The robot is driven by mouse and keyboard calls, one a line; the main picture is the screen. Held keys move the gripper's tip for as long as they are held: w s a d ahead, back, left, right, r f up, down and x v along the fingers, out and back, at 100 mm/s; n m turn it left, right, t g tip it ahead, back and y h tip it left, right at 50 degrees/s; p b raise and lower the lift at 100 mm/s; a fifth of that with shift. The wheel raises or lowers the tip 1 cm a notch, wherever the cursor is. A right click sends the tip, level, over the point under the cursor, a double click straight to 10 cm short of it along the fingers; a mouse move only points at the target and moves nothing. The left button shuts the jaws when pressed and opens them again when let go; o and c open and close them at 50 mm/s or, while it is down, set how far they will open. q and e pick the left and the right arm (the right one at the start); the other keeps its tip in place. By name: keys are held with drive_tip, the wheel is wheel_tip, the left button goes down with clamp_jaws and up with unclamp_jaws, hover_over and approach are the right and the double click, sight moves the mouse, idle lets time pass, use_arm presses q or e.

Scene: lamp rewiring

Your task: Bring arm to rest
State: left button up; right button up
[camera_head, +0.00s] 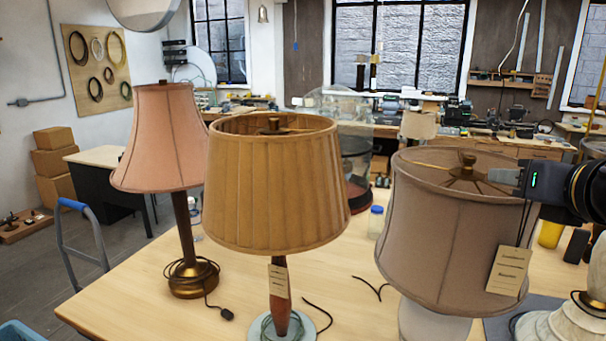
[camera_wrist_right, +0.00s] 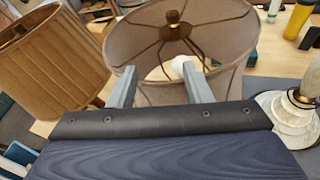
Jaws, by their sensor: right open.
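My right gripper (camera_head: 505,178) comes in from the right edge, at the top rim of the grey-brown lampshade (camera_head: 440,235). In the right wrist view its two fingers (camera_wrist_right: 160,90) stand apart with nothing gripped between them, and the open top of the same shade (camera_wrist_right: 205,35) with its spokes, brass finial and a white bulb shows beyond them. I cannot tell whether a finger touches the rim. A paper tag (camera_head: 508,270) hangs at this shade's right side. My left gripper is not in view.
A tan pleated lamp (camera_head: 272,185) and a pink lamp (camera_head: 165,140) stand on the wooden table (camera_head: 130,300). A marble lamp base (camera_head: 565,325) stands at the right edge. A blue-lidded jar (camera_head: 376,222) and a yellow cup (camera_head: 550,233) stand behind the shades. Loose black wires lie between the lamps.

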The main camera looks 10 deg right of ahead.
drive_tip(key=f+m+t+h, duration=0.1)
drive_tip(key=m, duration=0.6)
drive_tip(key=s+f+m+h+b, duration=0.1)
drive_tip(key=f+m+h, duration=0.1)
drive_tip(key=m, duration=0.5)
drive_tip(key=f+m+t+h, duration=0.1)
drive_tip(key=f+m, duration=0.1)
drive_tip(key=m, duration=0.5)
drive_tip(key=shift+s+d+f+t, duration=0.25)
drive_tip(key=shift+s+d+t, duration=0.05)
drive_tip(key=shift+s, duration=0.05)
drive_tip(key=s+a+f+m+g+y, duration=0.1)
drive_tip(key=s+a+f+m+g, duration=0.15)
drive_tip(key=f, duration=0.45)
drive_tip(key=s+a+f+m+g+y+b, duration=0.15)
drive_tip(key=f+m, duration=0.25)
drive_tip(key=f, duration=0.4)
drive_tip(key=s+a+f+m+g+y, duration=0.1)
drive_tip(key=a+f+m+g+y, duration=0.2)
drive_tip(key=f, duration=0.4)
drive_tip(key=s+a+f+m+g+y, duration=0.3)
drive_tip(key=s+a+f, duration=0.4)
drive_tip(key=a, duration=0.5)
wheel_tip(320, 180, down, 2)
drive_tip(key=shift+f+g+y, duration=0.25)
drive_tip(key=shift+g+y, duration=0.55)
drive_tip(key=shift+y, duration=0.15)
